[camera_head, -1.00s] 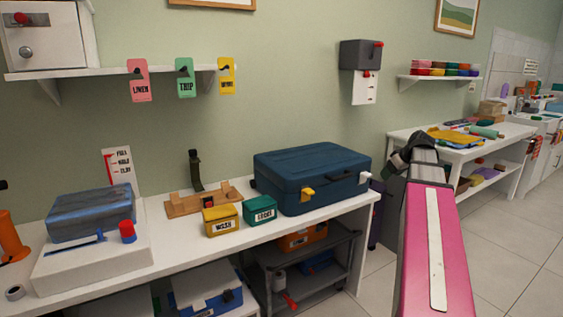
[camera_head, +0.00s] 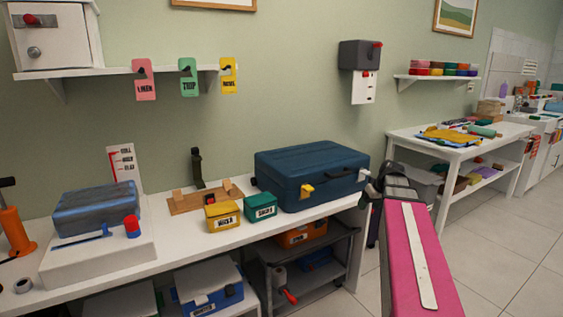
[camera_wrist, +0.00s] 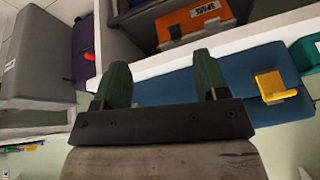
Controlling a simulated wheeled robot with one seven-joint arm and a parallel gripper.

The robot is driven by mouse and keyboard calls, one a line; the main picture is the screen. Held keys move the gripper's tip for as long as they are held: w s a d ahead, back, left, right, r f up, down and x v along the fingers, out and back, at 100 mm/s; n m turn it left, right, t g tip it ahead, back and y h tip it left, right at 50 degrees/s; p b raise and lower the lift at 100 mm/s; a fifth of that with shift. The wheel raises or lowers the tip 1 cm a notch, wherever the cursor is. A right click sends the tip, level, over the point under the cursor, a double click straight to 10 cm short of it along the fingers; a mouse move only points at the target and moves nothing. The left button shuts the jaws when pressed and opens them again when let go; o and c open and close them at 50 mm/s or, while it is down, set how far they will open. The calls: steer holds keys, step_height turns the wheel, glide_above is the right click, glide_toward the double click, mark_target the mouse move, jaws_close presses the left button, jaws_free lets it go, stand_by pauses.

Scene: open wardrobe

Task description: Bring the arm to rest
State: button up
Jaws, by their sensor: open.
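My pink arm link stands at the right of the head view, and its dark wrist end is beside the right end of the white bench. My gripper (camera_wrist: 161,80) shows in the wrist view with two green fingers wide apart and nothing between them. A dark blue suitcase (camera_head: 312,172) with a yellow latch lies shut on the bench. It also shows behind the fingers in the wrist view (camera_wrist: 190,97). I cannot tell the exact gap between the fingers and the bench edge.
A yellow box (camera_head: 222,216) and a green box (camera_head: 260,207) stand left of the suitcase. A grey cart (camera_head: 335,262) with an orange case (camera_head: 303,235) is under the bench. A second white table (camera_head: 465,150) stands at the right. Tiled floor (camera_head: 500,265) is clear.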

steer(key=s+a+f+m+g+h, duration=0.1)
steer(key=s+a+f+m+g, duration=0.1)
steer(key=s+a+f, duration=0.5)
steer(key=s+a+f+m+g+h, duration=0.1)
steer(key=s+a+f+g, duration=0.1)
steer(key=s+a+f, duration=0.6)
step_height(320, 180, down, 6)
steer(key=shift+s+a+f+m+h, duration=0.2)
steer(key=shift+s+a+m+h, duration=0.1)
steer(key=shift+s+m+h, duration=0.15)
